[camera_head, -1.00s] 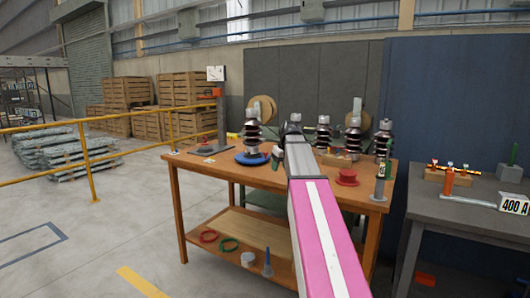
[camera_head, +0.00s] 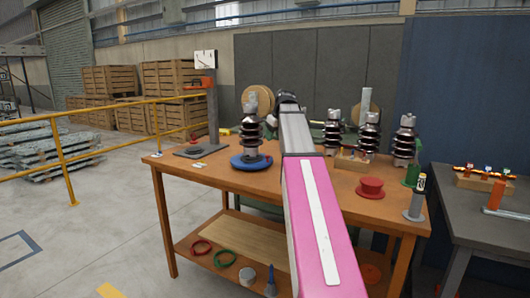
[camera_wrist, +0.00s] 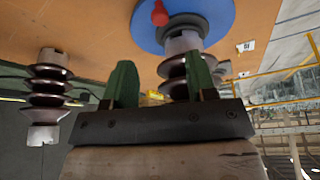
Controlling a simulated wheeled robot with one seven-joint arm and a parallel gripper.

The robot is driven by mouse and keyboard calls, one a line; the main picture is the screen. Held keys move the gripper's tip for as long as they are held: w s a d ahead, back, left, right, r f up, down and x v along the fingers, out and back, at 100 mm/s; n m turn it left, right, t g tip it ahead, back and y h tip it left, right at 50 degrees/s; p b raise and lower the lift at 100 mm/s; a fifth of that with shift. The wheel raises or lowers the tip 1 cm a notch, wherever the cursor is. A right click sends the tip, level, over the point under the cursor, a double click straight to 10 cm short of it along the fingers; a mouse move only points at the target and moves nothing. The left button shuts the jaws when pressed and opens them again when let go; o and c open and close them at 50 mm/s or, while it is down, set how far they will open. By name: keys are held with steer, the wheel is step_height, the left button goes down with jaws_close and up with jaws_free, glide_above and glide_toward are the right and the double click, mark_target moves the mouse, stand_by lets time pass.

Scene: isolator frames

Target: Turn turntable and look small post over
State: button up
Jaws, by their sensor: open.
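The blue turntable (camera_head: 251,162) lies on the wooden workbench, left of my arm. A small dark-ribbed post (camera_head: 251,130) with a grey metal top stands upright on it. In the wrist view, which looks upside down, the turntable (camera_wrist: 215,14) is at the top, with a red knob (camera_wrist: 159,13) on its rim. The post (camera_wrist: 180,66) shows beyond my gripper (camera_wrist: 161,82), partly hidden by the right green finger. The two fingers are apart with nothing held between them. In the head view my arm hides the gripper.
Several similar posts (camera_head: 369,133) stand at the bench's back right. A dark flat plate (camera_head: 196,151) lies at the left. A grey table (camera_head: 468,215) stands to the right.

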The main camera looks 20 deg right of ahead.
steer(key=x, duration=1)
steer(key=shift+w+f, duration=0.1)
steer(key=shift+f, duration=0.2)
steer(key=shift+c, duration=0.4)
jaws_close()
